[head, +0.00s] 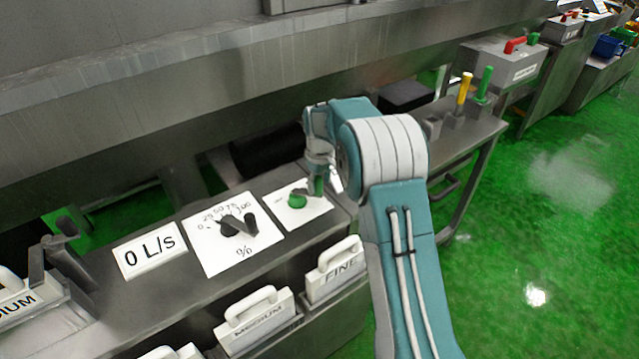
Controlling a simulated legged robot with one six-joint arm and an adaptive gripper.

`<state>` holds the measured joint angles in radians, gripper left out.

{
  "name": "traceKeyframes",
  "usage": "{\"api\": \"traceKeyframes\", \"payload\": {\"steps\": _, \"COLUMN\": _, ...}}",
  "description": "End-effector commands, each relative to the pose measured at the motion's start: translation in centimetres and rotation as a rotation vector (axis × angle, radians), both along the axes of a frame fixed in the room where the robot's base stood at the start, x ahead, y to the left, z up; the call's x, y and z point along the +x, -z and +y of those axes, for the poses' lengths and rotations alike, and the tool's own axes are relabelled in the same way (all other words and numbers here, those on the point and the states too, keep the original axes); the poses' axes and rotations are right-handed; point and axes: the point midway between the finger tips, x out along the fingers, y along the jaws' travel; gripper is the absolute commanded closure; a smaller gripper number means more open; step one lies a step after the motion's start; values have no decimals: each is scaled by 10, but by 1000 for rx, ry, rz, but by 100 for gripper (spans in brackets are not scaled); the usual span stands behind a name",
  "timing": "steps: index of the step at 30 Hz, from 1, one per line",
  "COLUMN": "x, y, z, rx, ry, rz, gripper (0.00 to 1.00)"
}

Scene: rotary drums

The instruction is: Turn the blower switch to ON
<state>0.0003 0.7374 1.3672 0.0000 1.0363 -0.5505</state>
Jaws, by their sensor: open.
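The blower switch (297,201) appears to be the green round knob with a dark lever on a white label plate (309,213). It sits at the right end of the steel console, in the middle of the head view. Its lettering is too small to read, so I cannot tell its setting. My gripper (322,182) points down over the right side of this plate, close beside the knob. It is open. The fingers are small and partly hidden by my arm, and I cannot tell whether they touch the knob. A display to the left reads 0 L/s (150,251).
A percentage dial (236,228) with a black pointer lies left of the switch. White-handled drawers marked MEDIUM (258,322) and FINE (339,268) line the console front. A steel beam (200,85) runs behind. Yellow (464,90) and green (484,84) levers stand at right. Green floor is free at right.

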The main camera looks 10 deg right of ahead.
Motion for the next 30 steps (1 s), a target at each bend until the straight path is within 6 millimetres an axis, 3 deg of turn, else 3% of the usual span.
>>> {"api": "traceKeyframes", "payload": {"steps": 8, "x": 0, "y": 3, "z": 0, "rx": 0, "ry": 0, "rz": 0, "gripper": 28}}
{"api": "traceKeyframes", "payload": {"steps": 10, "x": 0, "y": 3, "z": 0, "rx": 0, "ry": 0, "rz": 0, "gripper": 50}}
{"api": "traceKeyframes", "payload": {"steps": 13, "x": 0, "y": 3, "z": 0, "rx": 1, "ry": 0, "rz": 1, "gripper": 94}}
{"api": "traceKeyframes", "payload": {"steps": 14, "x": 0, "y": 3, "z": 0, "rx": 1, "ry": 0, "rz": 1, "gripper": 100}}
{"api": "traceKeyframes", "payload": {"steps": 30, "x": -6, "y": 4, "z": 1, "rx": -2, "ry": 93, "rz": 6, "gripper": 100}}
